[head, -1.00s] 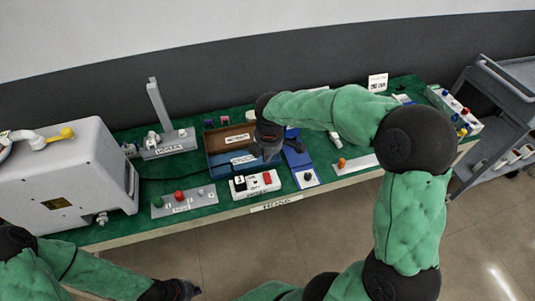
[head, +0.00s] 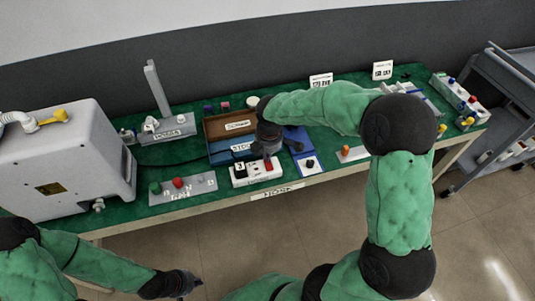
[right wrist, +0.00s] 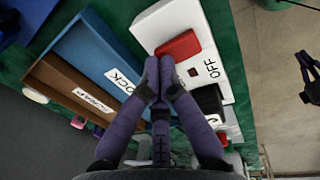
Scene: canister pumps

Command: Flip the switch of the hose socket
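The hose socket is a white strip (head: 250,181) at the table's front edge. It also shows in the right wrist view (right wrist: 222,55), with "OFF" printed beside its red rocker switch (right wrist: 178,47). A black plug (right wrist: 208,99) sits in it. My right gripper (right wrist: 159,64) has its fingertips together and empty, just beside the red switch; whether they touch it I cannot tell. In the head view my right gripper (head: 268,156) hangs over the switch and partly hides it. My left gripper (head: 194,284) is low in front of the table, away from the socket; its fingers are too small to judge.
Blue and brown open boxes (head: 228,124) stand right behind the socket. A grey panel (head: 205,186) with green and red buttons is to its left, and a blue board with a black knob (head: 310,163) to its right. A large grey machine (head: 60,160) fills the left end.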

